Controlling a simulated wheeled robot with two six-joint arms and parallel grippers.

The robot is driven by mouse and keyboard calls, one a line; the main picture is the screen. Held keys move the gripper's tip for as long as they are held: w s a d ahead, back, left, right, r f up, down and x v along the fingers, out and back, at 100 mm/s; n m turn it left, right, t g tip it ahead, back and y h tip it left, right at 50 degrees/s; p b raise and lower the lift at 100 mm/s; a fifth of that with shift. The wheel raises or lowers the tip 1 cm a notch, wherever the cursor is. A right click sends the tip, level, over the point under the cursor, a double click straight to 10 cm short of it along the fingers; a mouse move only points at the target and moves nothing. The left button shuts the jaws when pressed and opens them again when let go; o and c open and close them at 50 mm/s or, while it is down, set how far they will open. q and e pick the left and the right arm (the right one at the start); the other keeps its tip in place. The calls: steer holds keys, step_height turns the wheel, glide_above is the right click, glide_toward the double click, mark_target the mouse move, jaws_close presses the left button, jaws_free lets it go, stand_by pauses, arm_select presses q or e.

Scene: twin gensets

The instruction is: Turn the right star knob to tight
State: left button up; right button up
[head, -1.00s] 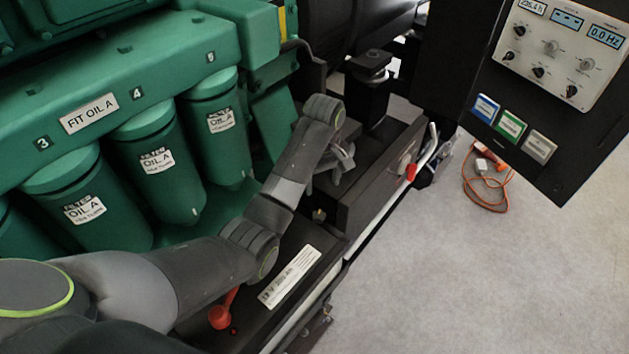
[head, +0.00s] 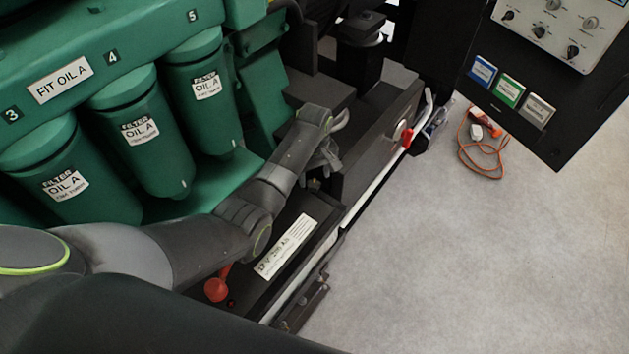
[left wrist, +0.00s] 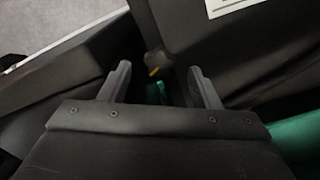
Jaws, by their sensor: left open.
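A small dark knob (left wrist: 155,61) with a brass-coloured part below it shows in the left wrist view, just beyond and between my fingertips. Its lobes are too blurred to make out, and I cannot tell whether it is the right star knob or how tight it is. My left gripper (left wrist: 159,70) is open and empty, with one finger to each side of the knob's line and apart from it. In the head view my left gripper (head: 334,143) hangs over the black frame beside the battery, and its wrist partly hides that area. My right gripper is not in view.
Green oil filters (head: 135,130) line the engine at left. A black battery (head: 252,290) with a red terminal cover (head: 216,289) lies below my left forearm. A red switch handle (head: 406,138) sits on the frame.

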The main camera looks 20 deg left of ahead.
mark_target(314, 185)
arm_select(q)
step_height(314, 185, down, 2)
steer(key=shift+f, duration=0.7)
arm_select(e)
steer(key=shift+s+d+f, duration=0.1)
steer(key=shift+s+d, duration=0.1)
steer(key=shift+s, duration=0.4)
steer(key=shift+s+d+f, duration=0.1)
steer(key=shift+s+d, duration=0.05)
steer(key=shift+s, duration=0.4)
arm_select(q)
steer(key=shift+c, duration=0.5)
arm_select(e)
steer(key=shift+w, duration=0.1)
arm_select(q)
steer(key=c, duration=0.9)
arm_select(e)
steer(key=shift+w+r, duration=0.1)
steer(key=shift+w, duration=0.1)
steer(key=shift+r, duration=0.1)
